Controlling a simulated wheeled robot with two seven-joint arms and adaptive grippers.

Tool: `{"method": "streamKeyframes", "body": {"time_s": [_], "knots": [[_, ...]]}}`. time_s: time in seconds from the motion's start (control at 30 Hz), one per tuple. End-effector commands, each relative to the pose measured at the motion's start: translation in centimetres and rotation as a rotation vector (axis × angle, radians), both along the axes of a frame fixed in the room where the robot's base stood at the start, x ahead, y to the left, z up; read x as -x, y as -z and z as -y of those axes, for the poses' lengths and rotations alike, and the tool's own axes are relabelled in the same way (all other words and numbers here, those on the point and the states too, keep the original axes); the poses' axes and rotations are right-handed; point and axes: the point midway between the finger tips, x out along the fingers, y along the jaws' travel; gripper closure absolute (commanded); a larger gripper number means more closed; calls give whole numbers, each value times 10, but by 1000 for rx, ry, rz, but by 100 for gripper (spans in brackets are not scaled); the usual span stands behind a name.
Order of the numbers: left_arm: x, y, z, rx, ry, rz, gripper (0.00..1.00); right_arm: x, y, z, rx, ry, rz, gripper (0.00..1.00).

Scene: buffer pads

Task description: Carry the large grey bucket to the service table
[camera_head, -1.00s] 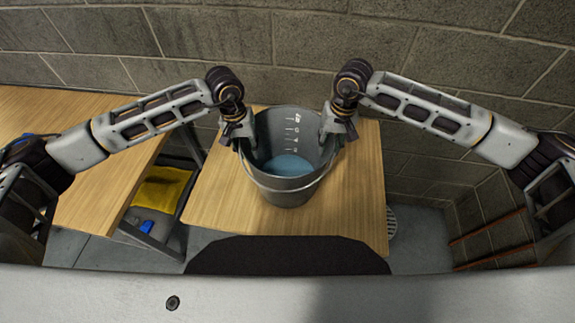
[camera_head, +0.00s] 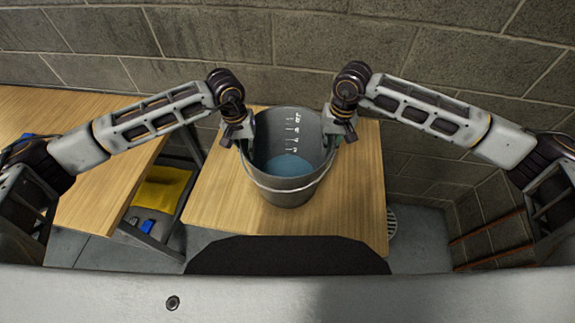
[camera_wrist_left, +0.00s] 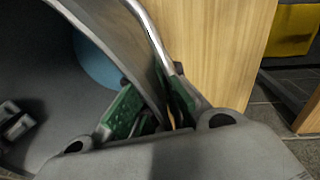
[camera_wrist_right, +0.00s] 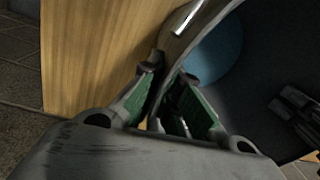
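The large grey bucket (camera_head: 291,190) is upright on, or just over, a small wooden table (camera_head: 355,200) in the head view. It has white scale marks inside, blue contents and a metal bail handle hanging at its near side. My left gripper (camera_head: 246,142) is at its left rim, with the wall between its green-padded fingers in the left wrist view (camera_wrist_left: 155,105). My right gripper (camera_head: 328,132) is at the right rim, and the wall is also between its pads in the right wrist view (camera_wrist_right: 172,100). Both look shut on the wall. Contact under the bucket is hidden.
A longer wooden table (camera_head: 60,115) stands to the left, with a yellow item (camera_head: 162,188) and small blue items (camera_head: 146,227) below it. A block wall (camera_head: 230,40) is close behind. A round floor grate (camera_head: 391,223) lies right of the small table.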

Motion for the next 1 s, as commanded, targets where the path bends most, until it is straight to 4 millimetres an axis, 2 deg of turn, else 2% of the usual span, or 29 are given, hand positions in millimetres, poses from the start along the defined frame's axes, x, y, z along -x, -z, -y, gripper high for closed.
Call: {"method": "streamKeyframes", "body": {"time_s": [0.57, 1.0], "knots": [[-1, -2, 0, 1, -1, 3, 100, -1, -2, 0, -1, 0, 3, 100], [-1, -13, 0, 0, -1, 3, 100, -1, -13, 0, -1, 0, 2, 100]]}}
